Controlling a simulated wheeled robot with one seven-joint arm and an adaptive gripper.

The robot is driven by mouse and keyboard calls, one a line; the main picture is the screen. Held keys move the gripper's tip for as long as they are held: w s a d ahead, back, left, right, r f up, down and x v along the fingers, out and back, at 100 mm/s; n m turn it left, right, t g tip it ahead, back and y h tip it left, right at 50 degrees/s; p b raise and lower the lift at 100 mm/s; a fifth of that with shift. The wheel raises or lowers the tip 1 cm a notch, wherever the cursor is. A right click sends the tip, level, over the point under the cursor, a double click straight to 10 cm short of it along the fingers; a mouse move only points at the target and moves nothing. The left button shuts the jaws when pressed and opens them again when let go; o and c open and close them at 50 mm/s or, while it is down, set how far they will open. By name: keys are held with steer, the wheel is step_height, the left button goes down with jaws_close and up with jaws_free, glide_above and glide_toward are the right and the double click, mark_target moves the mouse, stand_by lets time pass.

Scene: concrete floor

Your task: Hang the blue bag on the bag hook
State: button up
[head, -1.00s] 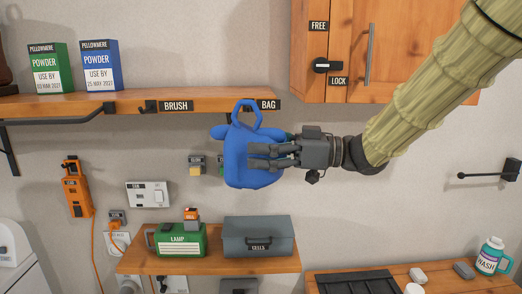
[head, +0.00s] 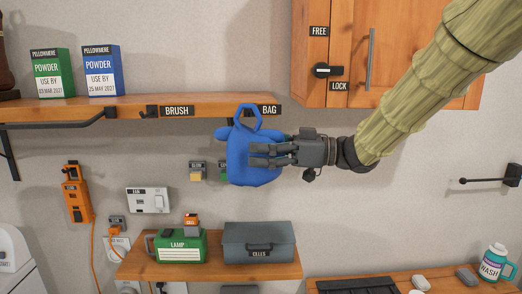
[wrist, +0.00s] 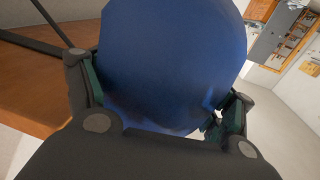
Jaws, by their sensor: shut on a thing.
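The blue bag (head: 247,165) is in front of the wall in the head view, with its loop handle (head: 247,111) upright at the top. My gripper (head: 266,155) is shut on the bag's body from the right. The bag also fills the middle of the wrist view (wrist: 175,65), between my fingers. The BAG label (head: 269,111) is on the front edge of the upper shelf, just right of the loop. The bag hook is hidden behind the bag or its loop, and I cannot tell whether the loop is around it.
The upper shelf (head: 70,110) carries a green powder box (head: 50,76) and a blue one (head: 102,71). A wooden cabinet (head: 432,60) hangs at upper right. A lower shelf (head: 210,269) holds the lamp box (head: 178,246) and a grey case (head: 259,241).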

steer(key=shift+w, duration=0.95)
steer(key=shift+w+f, duration=0.45)
steer(key=shift+w, duration=0.1)
steer(key=o, duration=1.3)
steer(key=shift+f, duration=0.1)
